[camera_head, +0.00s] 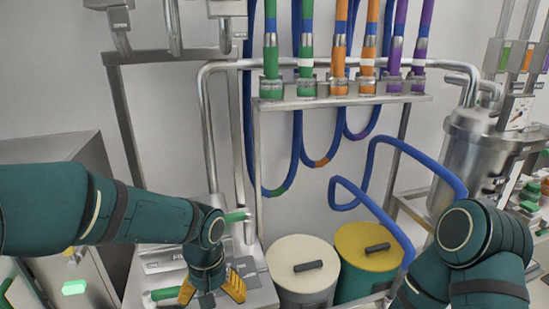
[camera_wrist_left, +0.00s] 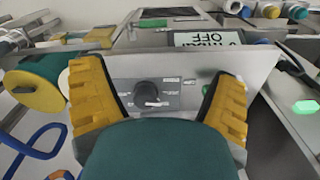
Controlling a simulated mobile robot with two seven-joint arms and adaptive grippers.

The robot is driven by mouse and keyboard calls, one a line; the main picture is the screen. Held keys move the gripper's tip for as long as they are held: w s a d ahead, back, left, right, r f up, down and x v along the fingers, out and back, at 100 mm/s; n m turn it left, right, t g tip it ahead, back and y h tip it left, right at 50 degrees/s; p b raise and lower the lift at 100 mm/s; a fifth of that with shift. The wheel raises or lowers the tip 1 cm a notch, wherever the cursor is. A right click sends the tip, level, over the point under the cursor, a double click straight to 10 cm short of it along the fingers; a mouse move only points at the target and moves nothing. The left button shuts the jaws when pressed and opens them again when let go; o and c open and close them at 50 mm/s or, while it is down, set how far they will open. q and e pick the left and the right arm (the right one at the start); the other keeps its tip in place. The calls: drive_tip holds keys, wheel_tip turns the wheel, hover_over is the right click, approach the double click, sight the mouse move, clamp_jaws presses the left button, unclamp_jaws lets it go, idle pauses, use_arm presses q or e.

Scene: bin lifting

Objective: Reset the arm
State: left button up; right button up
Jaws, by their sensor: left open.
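My left arm reaches in from the left in the head view. Its left gripper (camera_head: 211,290), with yellow fingers, points down over a metal surface at the bottom. In the left wrist view the same gripper (camera_wrist_left: 157,85) has its fingers wide apart with nothing between them. Beyond them is a grey control panel (camera_wrist_left: 175,75) with a black knob (camera_wrist_left: 146,93); I cannot tell whether the fingers touch it. My right arm shows at the lower right of the head view; its gripper is out of frame.
A bin with a cream lid (camera_head: 290,252) and a green bin with a yellow lid (camera_head: 362,240) stand right of the left gripper. A blue hose (camera_head: 385,215) loops near my right arm. A metal cabinet (camera_head: 60,150) is behind the left arm. A steel tank (camera_head: 475,150) stands right.

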use_arm(q)
drive_tip(key=s+d+f+h, duration=0.1)
drive_tip(key=s+f, duration=0.2)
drive_tip(key=f, duration=0.5)
drive_tip(key=s+d+f+t+h, duration=0.1)
drive_tip(key=s+f, duration=0.2)
drive_tip(key=f, duration=0.6)
drive_tip(key=s+f+h, duration=0.2)
drive_tip(key=s+f, duration=0.2)
drive_tip(key=f, duration=0.5)
drive_tip(key=shift+d+n+t, duration=0.3)
drive_tip(key=shift+d+n, duration=0.1)
